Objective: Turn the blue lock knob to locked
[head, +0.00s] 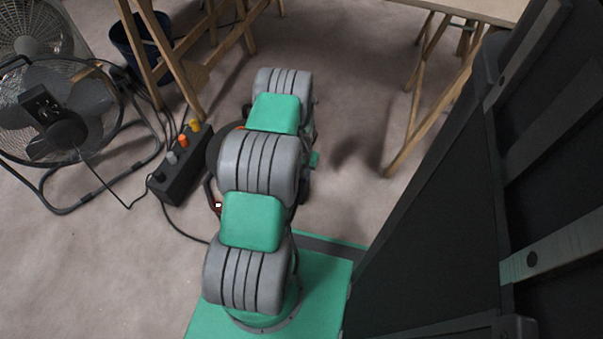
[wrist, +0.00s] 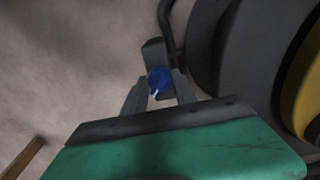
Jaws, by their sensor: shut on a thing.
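The blue lock knob (wrist: 159,77) shows in the middle of the wrist view, at the end of a dark grey housing. A pale pointer line on it points down and slightly left in that picture. The lock markings cannot be read. My gripper (wrist: 160,86) has one finger on each side of the knob and is shut on it. In the head view my own arm covers the gripper, and the blue knob is not visible.
A dark control box (head: 180,165) with orange, yellow and grey knobs and trailing cables lies left of my arm. A floor fan (head: 66,130) stands further left. Wooden trestles (head: 190,65) and a blue bin (head: 140,45) stand behind. A dark panel structure (head: 450,200) fills the right.

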